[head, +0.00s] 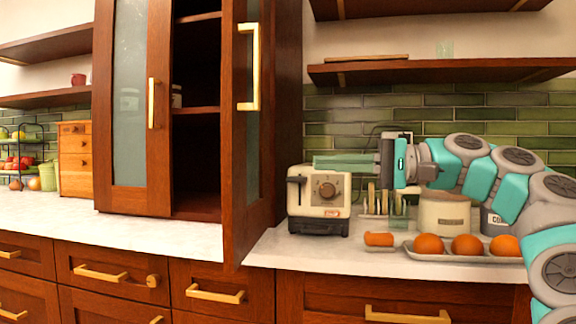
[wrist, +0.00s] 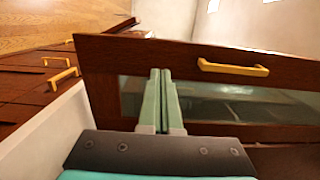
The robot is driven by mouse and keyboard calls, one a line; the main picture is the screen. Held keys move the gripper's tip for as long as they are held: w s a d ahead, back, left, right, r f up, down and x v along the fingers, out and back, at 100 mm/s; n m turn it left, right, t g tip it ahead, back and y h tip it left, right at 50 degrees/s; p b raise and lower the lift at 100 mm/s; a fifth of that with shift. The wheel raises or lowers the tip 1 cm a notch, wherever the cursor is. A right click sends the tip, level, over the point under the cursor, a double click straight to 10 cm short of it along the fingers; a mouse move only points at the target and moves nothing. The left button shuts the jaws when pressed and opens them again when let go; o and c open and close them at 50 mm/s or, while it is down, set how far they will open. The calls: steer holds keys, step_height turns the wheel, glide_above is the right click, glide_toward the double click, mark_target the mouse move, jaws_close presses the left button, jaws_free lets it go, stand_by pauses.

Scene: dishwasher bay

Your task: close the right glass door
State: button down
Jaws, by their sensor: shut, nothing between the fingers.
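The right glass door (head: 239,190) of the tall wooden cabinet stands open, swung out from the front in the head view. Its outer face carries a long brass handle (head: 248,66). My gripper (head: 315,163) is to the right of this door, pointing left, above the counter. Its pale green fingers are shut and empty. In the wrist view the fingers (wrist: 161,72) point at the door's outer face (wrist: 125,50) and overlap its frame and glass. The handle (wrist: 232,69) lies to their right. I cannot tell whether the tips touch the door.
The left glass door (head: 133,100) looks shut, with dark shelves open beside it. A toaster (head: 318,198), a cream canister (head: 444,215) and a tray (head: 434,257) with oranges stand below my arm. A wall shelf (head: 440,72) is above it.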

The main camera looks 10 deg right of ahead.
mark_target(234, 163)
steer(key=x, duration=1.3)
steer(key=shift+a, duration=0.3)
steer(key=shift+a, duration=0.15)
